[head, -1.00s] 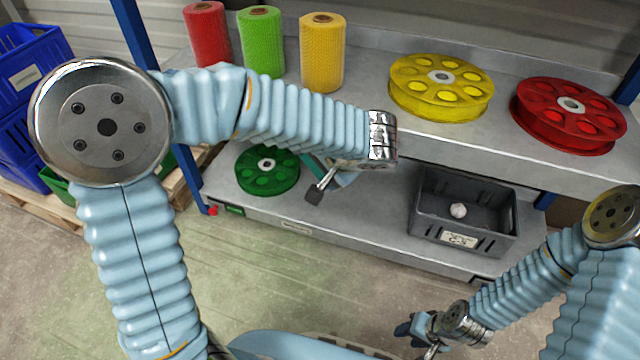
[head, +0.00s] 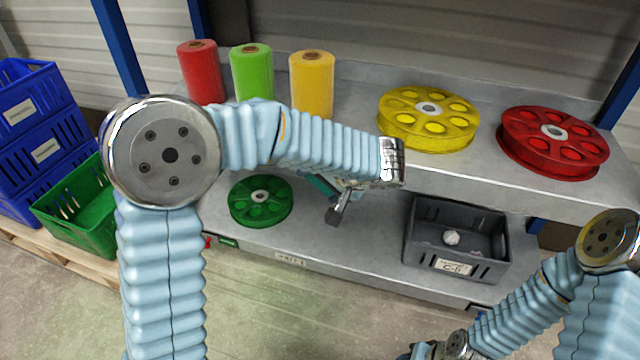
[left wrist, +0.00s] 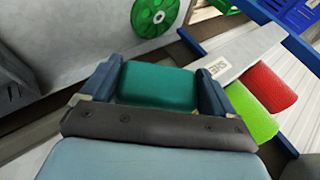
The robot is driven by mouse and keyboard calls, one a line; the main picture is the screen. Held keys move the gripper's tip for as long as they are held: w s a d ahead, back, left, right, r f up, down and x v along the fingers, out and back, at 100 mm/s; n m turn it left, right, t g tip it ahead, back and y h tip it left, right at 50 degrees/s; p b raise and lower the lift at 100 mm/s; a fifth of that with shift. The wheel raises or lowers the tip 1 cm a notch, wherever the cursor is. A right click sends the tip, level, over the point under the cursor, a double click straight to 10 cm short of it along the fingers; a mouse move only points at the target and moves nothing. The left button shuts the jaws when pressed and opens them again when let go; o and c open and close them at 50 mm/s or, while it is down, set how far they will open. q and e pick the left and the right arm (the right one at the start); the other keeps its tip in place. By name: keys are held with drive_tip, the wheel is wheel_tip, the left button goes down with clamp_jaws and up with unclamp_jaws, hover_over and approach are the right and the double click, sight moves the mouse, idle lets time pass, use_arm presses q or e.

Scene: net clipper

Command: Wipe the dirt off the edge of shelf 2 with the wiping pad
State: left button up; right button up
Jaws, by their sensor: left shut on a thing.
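The wiping pad is a teal block (left wrist: 157,88) between the two dark fingers of my left gripper (left wrist: 155,85) in the left wrist view. A little teal (head: 322,186) shows in the head view, by my left gripper (head: 340,204). That gripper is shut on the pad, in front of the upper shelf's edge. The upper shelf (head: 465,180) has a label on its edge in the left wrist view (left wrist: 238,53), too small to read surely. My left forearm hides part of this edge. I cannot make out dirt. My right gripper (head: 415,352) is cut off at the bottom.
Red (head: 200,72), green (head: 251,73) and yellow (head: 312,85) rolls and yellow (head: 428,118) and red (head: 553,143) reels stand on the upper shelf. The lower shelf (head: 350,248) holds a green reel (head: 260,201) and grey bin (head: 457,240). Crates (head: 85,210) stand left.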

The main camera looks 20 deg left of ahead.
use_arm(q)
drive_tip(key=shift+w, duration=1)
idle(0.6)
drive_tip(key=shift+d, duration=0.1)
